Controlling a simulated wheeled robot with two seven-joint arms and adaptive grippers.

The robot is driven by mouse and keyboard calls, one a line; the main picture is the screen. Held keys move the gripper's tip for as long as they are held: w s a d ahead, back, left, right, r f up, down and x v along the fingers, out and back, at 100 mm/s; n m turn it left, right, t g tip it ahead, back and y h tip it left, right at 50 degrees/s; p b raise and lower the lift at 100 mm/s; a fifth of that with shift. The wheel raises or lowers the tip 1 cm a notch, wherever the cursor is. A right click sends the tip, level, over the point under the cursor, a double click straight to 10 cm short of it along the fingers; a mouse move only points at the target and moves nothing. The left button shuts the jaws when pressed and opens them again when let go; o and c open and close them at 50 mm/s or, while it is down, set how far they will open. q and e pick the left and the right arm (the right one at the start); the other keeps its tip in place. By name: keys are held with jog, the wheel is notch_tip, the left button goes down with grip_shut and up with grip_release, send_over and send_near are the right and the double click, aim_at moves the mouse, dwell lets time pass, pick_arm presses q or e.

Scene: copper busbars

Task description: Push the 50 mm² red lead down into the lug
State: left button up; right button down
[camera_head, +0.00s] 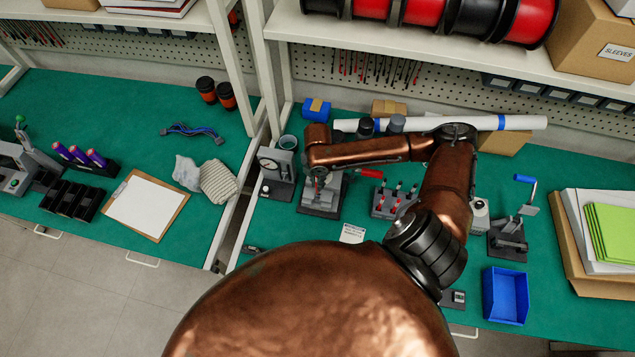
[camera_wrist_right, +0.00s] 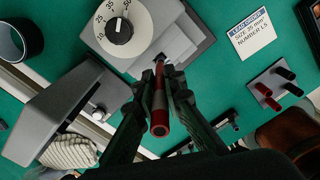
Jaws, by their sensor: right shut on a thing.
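My right gripper (camera_wrist_right: 160,82) is shut on a red lead (camera_wrist_right: 160,118) in the right wrist view. The lead's near end points towards the camera. Its far end runs down to the front of a grey machine (camera_wrist_right: 184,42) with a numbered dial (camera_wrist_right: 118,30). The lug is not clearly visible there; the fingers and lead cover that spot, and I cannot tell how deep the lead sits. In the head view my right gripper (camera_head: 318,174) is small, above the machine's base (camera_head: 320,208), and partly hidden by my wrist. My left gripper is not in view.
A rack (camera_head: 392,203) with red and black leads stands right of the machine. A gauge box (camera_head: 277,170) stands close on its left. A printed card (camera_head: 352,233) lies in front. A blue bin (camera_head: 506,295) and blue-handled tool (camera_head: 508,238) are further right.

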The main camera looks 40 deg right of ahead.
jog(key=shift+f, duration=1.05)
dwell(0.4)
jog(key=c, duration=1.9)
grip_release()
jog(key=shift+c, duration=0.2)
jog(key=shift+r+p, duration=1.5)
jog(key=shift+p, duration=0.8)
notch_tip(320, 180, up, 10)
jog(key=p, duration=1.1)
jog(key=shift+r, duration=0.1)
